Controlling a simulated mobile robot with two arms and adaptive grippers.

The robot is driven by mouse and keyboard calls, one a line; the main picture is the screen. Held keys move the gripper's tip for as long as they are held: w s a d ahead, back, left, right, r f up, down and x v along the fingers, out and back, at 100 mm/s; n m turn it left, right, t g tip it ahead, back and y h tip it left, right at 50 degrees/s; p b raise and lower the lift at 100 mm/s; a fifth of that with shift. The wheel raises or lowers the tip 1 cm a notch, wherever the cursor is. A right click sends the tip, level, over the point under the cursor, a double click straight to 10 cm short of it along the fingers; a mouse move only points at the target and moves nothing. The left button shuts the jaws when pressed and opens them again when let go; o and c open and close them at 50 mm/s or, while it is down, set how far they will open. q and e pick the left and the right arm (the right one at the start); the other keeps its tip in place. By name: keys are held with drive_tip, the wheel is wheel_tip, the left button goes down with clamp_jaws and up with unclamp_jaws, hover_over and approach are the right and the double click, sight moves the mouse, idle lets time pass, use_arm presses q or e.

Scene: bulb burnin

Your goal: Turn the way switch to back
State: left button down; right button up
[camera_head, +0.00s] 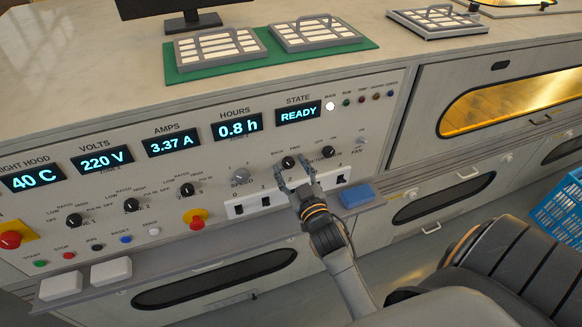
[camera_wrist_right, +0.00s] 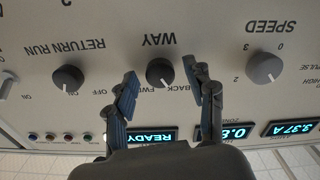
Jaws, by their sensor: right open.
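The way switch is a small black rotary knob (camera_head: 288,162) on the sloped control panel, marked BACK and FWD. In the right wrist view, which is upside down, the way switch (camera_wrist_right: 160,72) sits under the word WAY, with FWD and BACK lettered below it. I cannot tell for certain which mark its pointer faces. My right gripper (camera_head: 293,170) is open and empty at the panel. In the wrist view its two fingers (camera_wrist_right: 161,90) stand on either side of the knob, with gaps showing. My left gripper is not in view.
The speed knob (camera_wrist_right: 264,68) and return run knob (camera_wrist_right: 68,79) flank the way switch. A blue block (camera_head: 356,195) rests on the ledge. A red emergency button (camera_head: 196,219) is at lower left. The state display (camera_head: 298,113) reads READY.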

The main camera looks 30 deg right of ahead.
drive_tip(key=v, duration=0.7)
drive_tip(key=shift+f, duration=0.1)
drive_tip(key=a+f+g+y, duration=0.2)
drive_tip(key=a+f+g, duration=0.15)
drive_tip(key=f, duration=1.15)
drive_tip(key=s+a+f+g+y, duration=0.1)
drive_tip(key=s+a+f+g, duration=0.1)
drive_tip(key=s+f, duration=0.35)
drive_tip(key=s+a+f+n+g+y, duration=0.1)
drive_tip(key=s+a+f+g, duration=0.1)
drive_tip(key=f, duration=0.7)
drive_tip(key=s+a+f+g+y, duration=0.1)
drive_tip(key=s+a+f+g, duration=0.1)
drive_tip(key=s+f, duration=0.35)
drive_tip(key=s+d+f+g, duration=0.1)
drive_tip(key=s+f+g, duration=0.2)
drive_tip(key=s+f, duration=0.5)
drive_tip(key=s+d+f+n+g, duration=0.1)
drive_tip(key=s+f+g, duration=0.3)
drive_tip(key=s, duration=1.2)
wheel_tip(320, 180, down, 4)
drive_tip(key=shift+d+r+h, duration=0.1)
drive_tip(key=shift+d+h, duration=0.05)
drive_tip(key=shift+h, duration=0.15)
